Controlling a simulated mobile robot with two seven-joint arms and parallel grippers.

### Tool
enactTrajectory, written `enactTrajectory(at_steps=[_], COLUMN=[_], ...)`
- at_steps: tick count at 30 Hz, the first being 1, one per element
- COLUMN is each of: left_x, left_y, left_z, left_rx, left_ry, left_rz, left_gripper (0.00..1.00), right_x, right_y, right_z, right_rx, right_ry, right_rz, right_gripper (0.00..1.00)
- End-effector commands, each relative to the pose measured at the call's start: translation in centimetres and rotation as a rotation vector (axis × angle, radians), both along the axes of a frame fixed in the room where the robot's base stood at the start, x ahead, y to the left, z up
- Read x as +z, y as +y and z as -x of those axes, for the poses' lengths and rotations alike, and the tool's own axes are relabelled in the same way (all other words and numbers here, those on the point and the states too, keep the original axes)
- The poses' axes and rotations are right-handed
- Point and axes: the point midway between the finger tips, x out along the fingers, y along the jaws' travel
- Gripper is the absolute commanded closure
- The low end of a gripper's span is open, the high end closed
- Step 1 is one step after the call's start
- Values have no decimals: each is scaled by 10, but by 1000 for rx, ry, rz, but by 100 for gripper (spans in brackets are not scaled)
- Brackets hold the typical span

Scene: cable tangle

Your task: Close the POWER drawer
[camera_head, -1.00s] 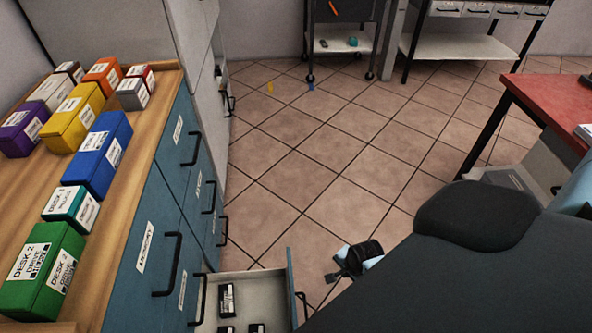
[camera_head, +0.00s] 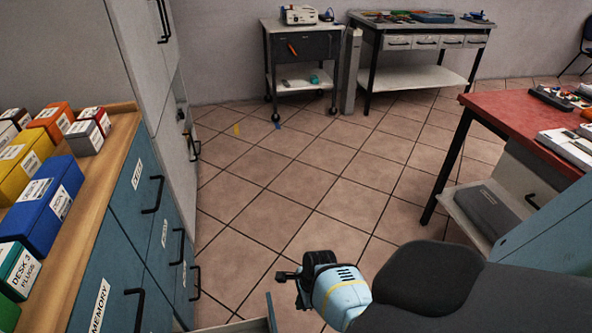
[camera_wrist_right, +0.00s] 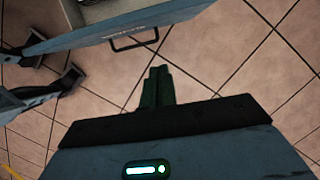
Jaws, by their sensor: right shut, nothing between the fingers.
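An open drawer shows only by its rim (camera_head: 271,313) at the bottom edge of the head view, below the blue cabinet; its inside is out of that view. In the right wrist view its front (camera_wrist_right: 95,32) and black handle (camera_wrist_right: 134,39) are at the top, with a label too small to read. My right gripper (camera_head: 284,276) is to the right of the drawer in the head view. In the wrist view its fingers (camera_wrist_right: 158,72) are shut and empty, pointing toward the drawer front, apart from the handle. My left gripper is not in view.
The blue cabinet (camera_head: 137,190) has shut drawers, one labelled MEMORY (camera_head: 98,306), and coloured boxes on its wooden top. A red-topped desk (camera_head: 520,115) stands right. A cart (camera_head: 300,60) and workbench (camera_head: 420,45) stand at the back.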

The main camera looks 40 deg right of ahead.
Motion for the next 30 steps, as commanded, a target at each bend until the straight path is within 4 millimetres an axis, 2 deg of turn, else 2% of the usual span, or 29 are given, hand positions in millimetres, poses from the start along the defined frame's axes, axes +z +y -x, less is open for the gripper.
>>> enactTrajectory(at_steps=[1,3,12,21,30], left_x=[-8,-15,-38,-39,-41], left_y=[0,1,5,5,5], left_z=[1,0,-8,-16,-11], left_rx=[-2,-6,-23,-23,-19], left_ry=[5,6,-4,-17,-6], left_rz=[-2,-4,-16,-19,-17], left_gripper=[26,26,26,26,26], right_x=[-14,-27,-79,-75,-74], right_y=[2,5,16,45,50], right_z=[1,-1,-8,-27,-30], right_rx=[0,1,2,2,1], right_ry=[6,5,4,0,0], right_rz=[-1,-1,0,0,1], right_gripper=[100,100,100,100,100])
